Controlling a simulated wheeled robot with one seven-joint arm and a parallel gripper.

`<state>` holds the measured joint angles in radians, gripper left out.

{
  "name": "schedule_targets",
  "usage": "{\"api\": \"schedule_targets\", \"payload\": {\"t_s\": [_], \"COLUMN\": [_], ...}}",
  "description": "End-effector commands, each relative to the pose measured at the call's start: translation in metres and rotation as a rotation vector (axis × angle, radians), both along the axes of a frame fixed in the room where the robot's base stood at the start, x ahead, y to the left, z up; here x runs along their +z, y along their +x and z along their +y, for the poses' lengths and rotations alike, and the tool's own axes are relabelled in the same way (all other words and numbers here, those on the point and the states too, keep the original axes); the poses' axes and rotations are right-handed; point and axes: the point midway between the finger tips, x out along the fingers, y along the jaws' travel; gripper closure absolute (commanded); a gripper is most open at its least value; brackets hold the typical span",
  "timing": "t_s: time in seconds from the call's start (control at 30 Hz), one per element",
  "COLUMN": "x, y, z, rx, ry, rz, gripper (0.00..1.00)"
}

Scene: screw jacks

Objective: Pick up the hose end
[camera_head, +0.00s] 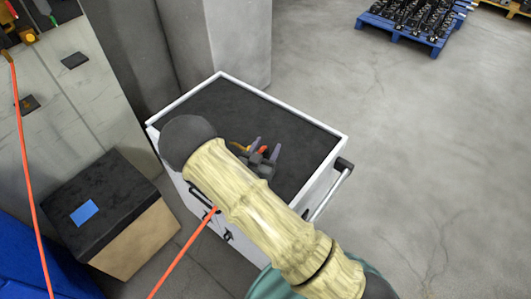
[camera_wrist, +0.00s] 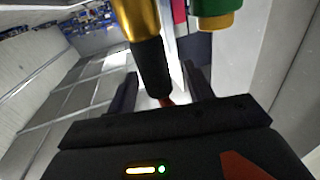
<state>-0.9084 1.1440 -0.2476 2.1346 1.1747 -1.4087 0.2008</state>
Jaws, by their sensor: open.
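The hose end shows in the wrist view as a black sleeve (camera_wrist: 152,66) below a gold cylinder (camera_wrist: 135,18), with a bit of reddish hose under it. My gripper (camera_wrist: 159,74) is open, its two dark fingers on either side of the black sleeve, with gaps visible. I cannot tell whether the sleeve is fully between the fingertips in depth. In the head view my gripper cannot be made out. An orange hose (camera_head: 31,170) hangs down the left side there, from near a yellow fitting (camera_head: 27,36) at the top left.
A green fitting with a yellow rim (camera_wrist: 215,14) is close right of the gold cylinder. A dark-topped cart (camera_head: 300,135) holds a grey tool with purple and orange parts (camera_head: 260,160). A black-topped box (camera_head: 110,190) stands left. Floor on the right is clear before a blue pallet (camera_head: 400,33).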

Motion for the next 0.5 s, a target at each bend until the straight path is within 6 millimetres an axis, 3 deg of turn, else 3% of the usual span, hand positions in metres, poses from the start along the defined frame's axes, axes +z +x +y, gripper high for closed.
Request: {"api": "schedule_targets", "payload": {"t_s": [0.13,0.5], "x": [0.0004,-0.0007], "y": [0.0124,0.013], "z": [-0.0057,-0.0058], "rx": [0.0,0.0], "ry": [-0.001,-0.001], "rz": [0.0,0.0], "gripper": [0.48,0.48]}}
